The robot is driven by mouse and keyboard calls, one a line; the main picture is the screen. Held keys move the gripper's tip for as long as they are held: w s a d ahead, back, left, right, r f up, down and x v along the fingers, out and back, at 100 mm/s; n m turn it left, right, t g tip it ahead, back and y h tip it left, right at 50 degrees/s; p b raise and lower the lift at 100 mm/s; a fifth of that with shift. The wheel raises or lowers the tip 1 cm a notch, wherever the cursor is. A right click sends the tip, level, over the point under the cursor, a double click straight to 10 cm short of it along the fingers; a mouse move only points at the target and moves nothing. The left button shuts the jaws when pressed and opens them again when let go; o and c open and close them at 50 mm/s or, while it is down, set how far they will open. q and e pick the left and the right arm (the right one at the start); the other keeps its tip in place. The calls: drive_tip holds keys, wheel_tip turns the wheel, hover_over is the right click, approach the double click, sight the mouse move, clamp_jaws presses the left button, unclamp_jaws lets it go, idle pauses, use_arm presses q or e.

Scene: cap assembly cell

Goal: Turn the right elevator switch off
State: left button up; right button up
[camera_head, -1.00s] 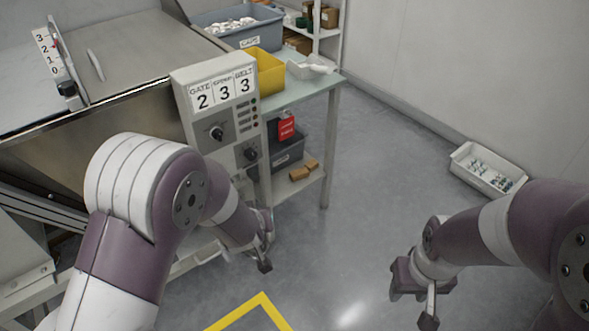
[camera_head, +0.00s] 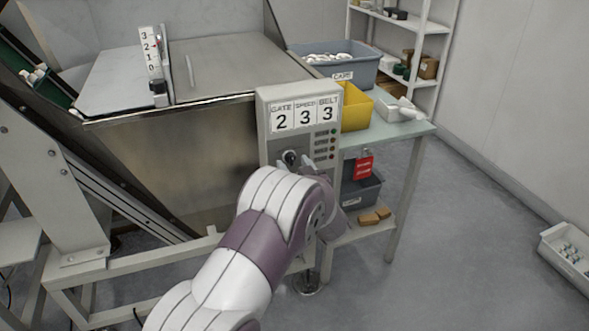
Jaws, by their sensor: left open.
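The grey control box (camera_head: 298,97) stands at the middle, with a label plate reading GATE 2, SPEED 3, BELT 3. A dark rotary switch (camera_head: 290,157) shows on its front, below the plate. My left gripper (camera_head: 309,164) is open at the front of the box, just right of this switch. Whether it touches the box I cannot tell. The lower right switch of the box is hidden behind my left gripper and arm. My right gripper is out of view.
A green-topped table (camera_head: 405,131) right of the box bears a yellow bin (camera_head: 356,108) and a grey caps bin (camera_head: 345,70). A red tag (camera_head: 363,168) hangs below. A metal hopper (camera_head: 170,160) stands left. Floor at right is free, except a white tray (camera_head: 570,257).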

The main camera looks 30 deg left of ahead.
use_arm(q)
drive_tip(key=shift+w+a, duration=0.25)
drive_tip(key=shift+a, duration=0.05)
drive_tip(key=c, duration=1)
drive_tip(key=n+b, duration=0.2)
drive_tip(key=n, duration=0.2)
drive_tip(key=shift+d+f+n, duration=0.1)
drive_tip(key=shift+n, duration=0.2)
drive_tip(key=shift+w+n+b, duration=0.15)
drive_tip(key=shift+n+b, duration=1.1)
drive_tip(key=shift+n, duration=0.75)
